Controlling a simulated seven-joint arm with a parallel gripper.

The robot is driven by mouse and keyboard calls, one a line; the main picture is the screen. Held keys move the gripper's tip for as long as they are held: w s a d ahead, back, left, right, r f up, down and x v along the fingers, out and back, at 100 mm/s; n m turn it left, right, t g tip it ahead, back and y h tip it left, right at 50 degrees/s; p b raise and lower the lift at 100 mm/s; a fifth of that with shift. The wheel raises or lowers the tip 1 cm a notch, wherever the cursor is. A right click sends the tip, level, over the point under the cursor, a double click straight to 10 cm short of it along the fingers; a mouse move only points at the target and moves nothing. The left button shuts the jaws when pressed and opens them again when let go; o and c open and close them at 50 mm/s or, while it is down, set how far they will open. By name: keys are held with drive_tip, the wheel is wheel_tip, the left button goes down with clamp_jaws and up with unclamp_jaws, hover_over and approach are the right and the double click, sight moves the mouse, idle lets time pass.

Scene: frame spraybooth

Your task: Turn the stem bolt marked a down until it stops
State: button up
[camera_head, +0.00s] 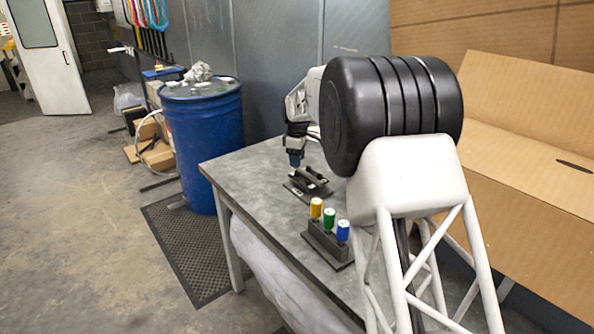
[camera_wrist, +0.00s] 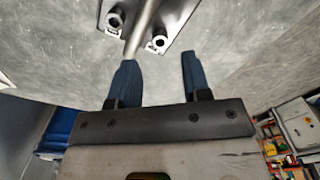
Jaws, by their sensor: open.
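A dark fixture plate (camera_head: 308,186) lies on the grey table, with dark parts on top. In the wrist view the plate (camera_wrist: 170,14) is cut off by the top edge and shows two round, socket-like bolt ends, one on the left (camera_wrist: 116,16) and one on the right (camera_wrist: 158,43). Small pale marks sit beside them, too small to read, so I cannot tell which is a. A grey rod (camera_wrist: 143,32) runs between them down to behind my left finger. My gripper (camera_wrist: 158,58) is open, its blue fingers apart. In the head view my gripper (camera_head: 295,160) is just above the plate.
A dark stand (camera_head: 325,247) on the table holds yellow (camera_head: 316,208), green (camera_head: 329,218) and blue (camera_head: 343,231) handled pieces upright. A blue drum (camera_head: 205,150) stands beyond the table's left edge. The tabletop (camera_head: 250,165) left of the plate is clear.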

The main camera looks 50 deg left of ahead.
sight(297, 175)
drive_tip(key=shift+f, duration=2.4)
drive_tip(key=shift+c, duration=0.4)
clamp_jaws()
